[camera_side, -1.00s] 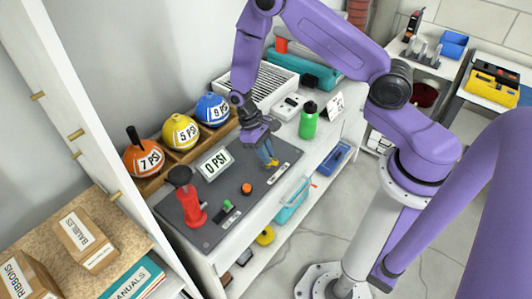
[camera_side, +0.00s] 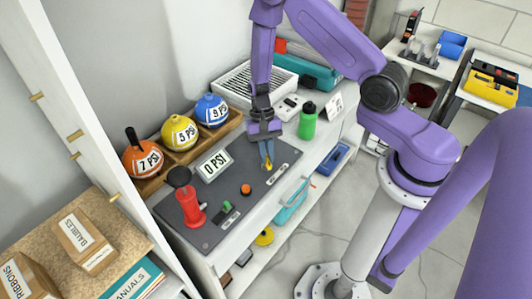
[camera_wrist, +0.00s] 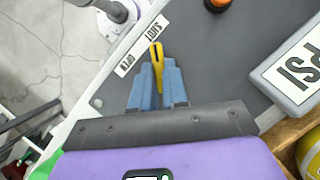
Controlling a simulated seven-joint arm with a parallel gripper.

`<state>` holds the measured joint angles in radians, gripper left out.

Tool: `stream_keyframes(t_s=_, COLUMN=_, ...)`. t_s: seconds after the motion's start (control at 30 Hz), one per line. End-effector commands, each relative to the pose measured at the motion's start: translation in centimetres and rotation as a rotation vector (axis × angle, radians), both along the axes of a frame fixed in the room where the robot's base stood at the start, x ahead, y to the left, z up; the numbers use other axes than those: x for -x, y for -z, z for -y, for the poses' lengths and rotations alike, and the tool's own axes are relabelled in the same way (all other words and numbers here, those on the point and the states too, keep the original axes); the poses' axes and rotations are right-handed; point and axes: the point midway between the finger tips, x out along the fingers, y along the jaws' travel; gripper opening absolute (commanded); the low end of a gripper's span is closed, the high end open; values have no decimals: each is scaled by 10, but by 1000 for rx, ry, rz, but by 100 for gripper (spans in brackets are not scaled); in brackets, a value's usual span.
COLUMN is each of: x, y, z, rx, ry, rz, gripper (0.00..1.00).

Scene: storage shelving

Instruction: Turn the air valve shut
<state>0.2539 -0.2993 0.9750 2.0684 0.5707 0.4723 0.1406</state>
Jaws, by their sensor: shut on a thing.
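The air valve's yellow lever (camera_wrist: 155,52) stands out between the two blue fingers of my gripper (camera_wrist: 158,66) in the wrist view. My gripper is shut on the lever. The lever's tip points toward a white label strip (camera_wrist: 141,47) marked SHUT at one end and OPEN at the other, and lies between the two words. In the side view my gripper (camera_side: 267,153) points down at the right part of the dark panel (camera_side: 232,187), with a bit of the yellow lever (camera_side: 268,166) showing. The fingers hide the lever's base.
A 0 PSI sign (camera_side: 213,166), orange button (camera_side: 245,189), green switch (camera_side: 227,207) and red pump (camera_side: 191,208) share the panel. Orange (camera_side: 143,158), yellow (camera_side: 180,132) and blue (camera_side: 211,110) labelled balls sit in a wooden rack behind. A green bottle (camera_side: 308,120) stands right of my gripper.

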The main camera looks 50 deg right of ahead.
Motion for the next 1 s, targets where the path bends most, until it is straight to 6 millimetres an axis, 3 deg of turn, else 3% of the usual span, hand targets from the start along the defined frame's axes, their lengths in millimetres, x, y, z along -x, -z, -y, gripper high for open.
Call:
stream_keyframes(t_s=0.3, x=0, y=-1, z=1, rx=-1, ry=125, rz=2, gripper=0)
stream_keyframes(t_s=0.87, x=-1, y=-1, z=1, rx=0, ry=152, rz=3, gripper=0)
stream_keyframes(t_s=0.9, x=-1, y=-1, z=1, rx=0, ry=152, rz=3, gripper=27)
stream_keyframes(t_s=0.93, x=-1, y=-1, z=1, rx=0, ry=152, rz=3, gripper=36)
stream_keyframes(t_s=1.0, x=0, y=-1, z=1, rx=-1, ry=151, rz=2, gripper=39)
